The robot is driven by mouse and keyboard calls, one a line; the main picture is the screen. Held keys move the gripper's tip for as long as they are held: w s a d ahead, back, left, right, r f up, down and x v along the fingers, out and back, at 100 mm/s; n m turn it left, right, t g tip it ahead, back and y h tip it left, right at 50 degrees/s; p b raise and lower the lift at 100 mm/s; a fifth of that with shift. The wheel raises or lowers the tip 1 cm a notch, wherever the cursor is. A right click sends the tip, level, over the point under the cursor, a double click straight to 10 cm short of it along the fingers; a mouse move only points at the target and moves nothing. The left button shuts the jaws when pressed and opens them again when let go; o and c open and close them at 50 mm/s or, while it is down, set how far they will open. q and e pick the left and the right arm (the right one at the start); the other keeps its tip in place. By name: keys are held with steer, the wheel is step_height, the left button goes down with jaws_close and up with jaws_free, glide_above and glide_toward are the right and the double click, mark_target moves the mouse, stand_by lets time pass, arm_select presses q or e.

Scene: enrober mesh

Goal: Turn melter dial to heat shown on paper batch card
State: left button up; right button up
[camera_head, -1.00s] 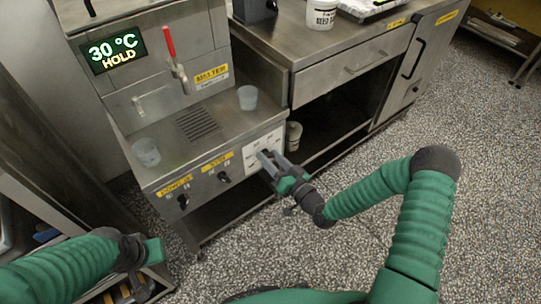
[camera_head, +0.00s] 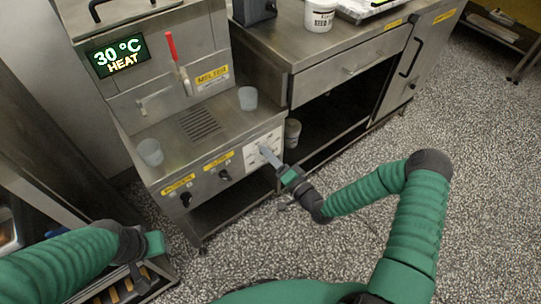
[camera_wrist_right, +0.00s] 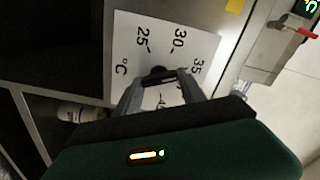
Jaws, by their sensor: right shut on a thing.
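The melter (camera_head: 205,125) is a steel machine whose display (camera_head: 118,55) reads 30 °C HEAT. Its white dial plate (camera_head: 255,148) is on the front face; in the right wrist view the plate (camera_wrist_right: 130,35) shows marks 25, 30 and 35 with °C. My right gripper (camera_head: 264,152) reaches the plate and is shut on the dark dial knob (camera_wrist_right: 159,73), whose pointer is mostly hidden between the fingers. My left gripper (camera_head: 152,246) is low at the left, away from the melter; its fingers do not show clearly. I cannot make out a batch card.
Clear cups (camera_head: 247,98) and (camera_head: 150,151) stand on the melter's ledge. Two more dark knobs (camera_head: 224,175) sit left of the dial. A red-handled lever (camera_head: 172,48) is above the ledge. A counter (camera_head: 300,60) with a white tub (camera_head: 320,15) stands at right.

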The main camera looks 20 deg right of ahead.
steer(key=shift+d+f, duration=0.15)
steer(key=o, duration=1.4)
steer(key=shift+c, duration=0.2)
steer(key=shift+s, duration=0.1)
steer(key=p+v, duration=0.3)
steer(key=v, duration=1.3)
steer(key=shift+s+d, duration=0.15)
steer(key=shift+s, duration=0.2)
